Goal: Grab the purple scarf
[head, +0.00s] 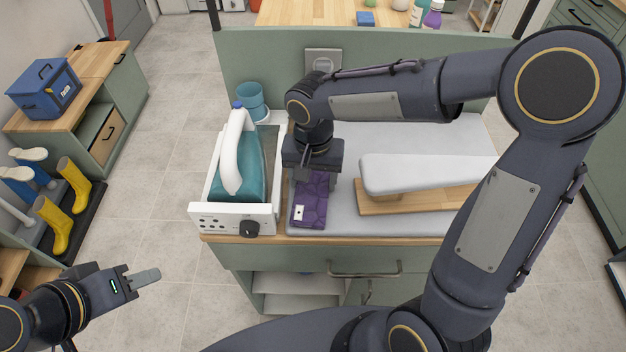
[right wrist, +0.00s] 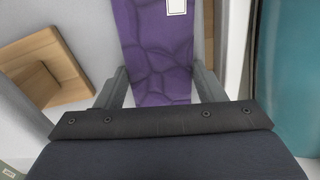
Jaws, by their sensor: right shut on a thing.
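The purple scarf (head: 310,205) is a folded, flat piece with a white label. It lies on the grey top between the teal-and-white iron station and the small ironing board. My right gripper (head: 316,178) points down over the far part of the scarf and is shut on it. In the right wrist view the scarf (right wrist: 155,55) runs between the two fingers (right wrist: 162,90) of my right gripper; the wrist body hides its near end. My left gripper (head: 145,279) hangs at the lower left, over the floor, away from the scarf. Its fingers overlap, so its opening is unclear.
The iron station (head: 232,213) stands close on the left of the scarf. The small ironing board (head: 428,173) on its wooden base (head: 405,203) is on the right. A teal cup (head: 250,96) stands behind the iron. A green panel with a socket (head: 322,59) closes the back.

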